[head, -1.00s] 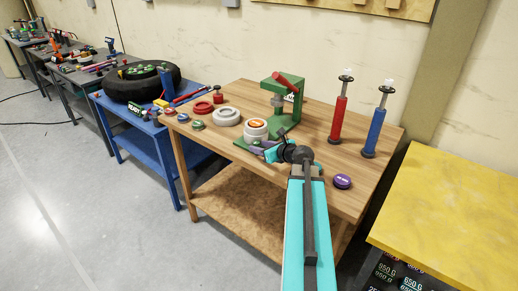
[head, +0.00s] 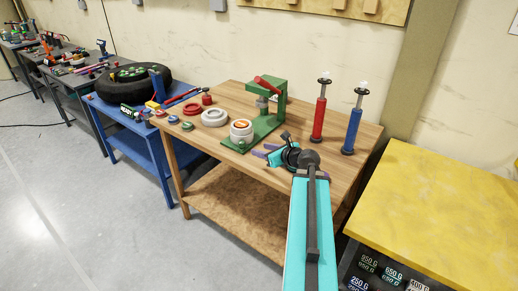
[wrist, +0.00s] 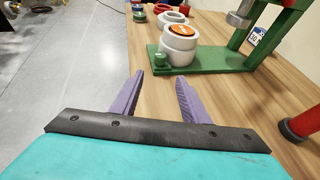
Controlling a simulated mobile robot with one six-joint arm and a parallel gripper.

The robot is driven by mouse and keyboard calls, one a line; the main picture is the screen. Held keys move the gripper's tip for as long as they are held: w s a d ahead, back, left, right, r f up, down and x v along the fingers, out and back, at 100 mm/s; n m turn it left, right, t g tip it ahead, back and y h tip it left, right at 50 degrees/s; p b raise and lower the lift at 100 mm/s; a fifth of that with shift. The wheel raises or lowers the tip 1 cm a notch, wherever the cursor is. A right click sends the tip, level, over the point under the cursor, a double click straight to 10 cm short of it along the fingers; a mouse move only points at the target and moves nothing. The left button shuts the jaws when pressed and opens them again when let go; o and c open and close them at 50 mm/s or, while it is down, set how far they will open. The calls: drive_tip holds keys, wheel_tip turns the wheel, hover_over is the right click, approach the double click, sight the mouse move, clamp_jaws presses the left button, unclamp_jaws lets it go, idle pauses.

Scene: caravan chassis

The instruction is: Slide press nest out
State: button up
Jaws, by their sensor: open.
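The green press (head: 268,126) stands on the wooden bench. The press nest, a white round cup with an orange-topped piece in it (head: 241,130), sits at the front of the green base, out from under the ram. In the wrist view the nest (wrist: 178,52) has a small green knob (wrist: 160,61) on its near side. My gripper (head: 262,152) is to the right of the nest and apart from it. Its purple fingers (wrist: 160,82) are spread with nothing between them, pointing toward the knob and base.
A white ring (head: 214,118), a red ring (head: 193,109) and small coloured knobs lie left of the press. A red pump (head: 318,118) and a blue pump (head: 352,130) stand at right. A yellow-topped bench (head: 430,200) is further right. Bare wood surrounds my gripper.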

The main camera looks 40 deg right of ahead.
drive_tip(key=shift+v, duration=0.85)
drive_tip(key=shift+w+a, duration=0.1)
drive_tip(key=shift+a, duration=0.1)
